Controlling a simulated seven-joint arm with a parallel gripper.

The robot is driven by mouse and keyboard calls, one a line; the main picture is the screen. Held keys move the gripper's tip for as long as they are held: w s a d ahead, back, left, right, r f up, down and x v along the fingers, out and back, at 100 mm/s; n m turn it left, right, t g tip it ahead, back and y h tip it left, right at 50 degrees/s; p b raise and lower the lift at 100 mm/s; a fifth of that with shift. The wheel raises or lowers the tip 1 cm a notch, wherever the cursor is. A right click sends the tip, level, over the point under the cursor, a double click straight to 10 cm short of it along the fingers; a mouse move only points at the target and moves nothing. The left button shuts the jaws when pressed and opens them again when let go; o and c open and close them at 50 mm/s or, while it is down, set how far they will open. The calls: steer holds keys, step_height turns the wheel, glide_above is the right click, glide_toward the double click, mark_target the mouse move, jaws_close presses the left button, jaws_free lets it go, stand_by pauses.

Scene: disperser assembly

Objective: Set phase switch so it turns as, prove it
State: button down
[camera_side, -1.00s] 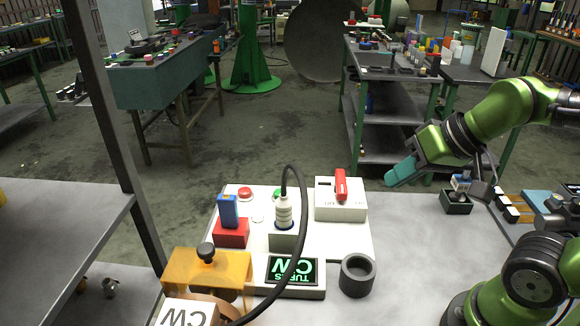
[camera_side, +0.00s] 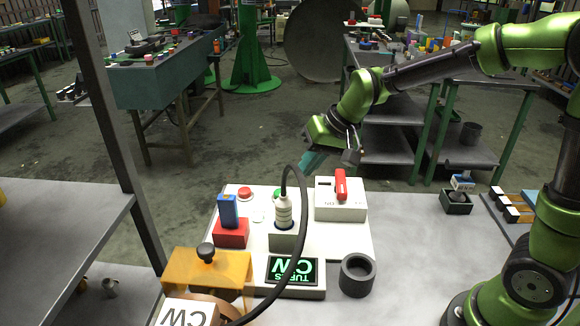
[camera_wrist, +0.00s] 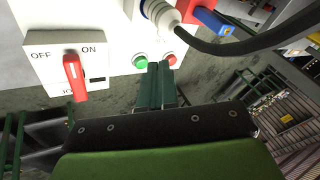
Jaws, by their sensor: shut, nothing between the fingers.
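My gripper (camera_side: 308,164) is shut and empty, above and behind the white board. In the wrist view its teal fingers (camera_wrist: 160,72) point toward the green button (camera_wrist: 140,61) and red button (camera_wrist: 168,58); contact cannot be told. A white switch box (camera_side: 340,207) has a red lever (camera_side: 341,185). In the wrist view the lever (camera_wrist: 75,77) stands left of an open slot, below OFF and ON labels. A grey-white plug (camera_side: 284,212) with a black cable stands in a white socket. A blue handle (camera_side: 228,211) stands on a red block (camera_side: 231,233). The display (camera_side: 292,270) reads "TURNS CW".
The black cable (camera_side: 303,235) arches high over the board. A card (camera_side: 184,313) marked CW and an orange cover (camera_side: 190,268) with a black knob sit at front left. A dark ring (camera_side: 357,275) stands at the board's right.

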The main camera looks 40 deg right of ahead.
steer(key=w+a+f+t, duration=0.1)
steer(key=w+f, duration=0.3)
steer(key=w, duration=0.4)
steer(key=w+a+f+t, duration=0.15)
steer(key=w+f, duration=0.25)
steer(key=w, duration=0.4)
step_height(320, 180, up, 3)
steer(key=t, duration=0.1)
glide_above(248, 191)
steer(key=shift+m, duration=0.3)
steer(key=shift+f, duration=0.2)
steer(key=shift+f, duration=4.3)
steer(key=shift+f, duration=0.1)
steer(key=shift+f, duration=0.3)
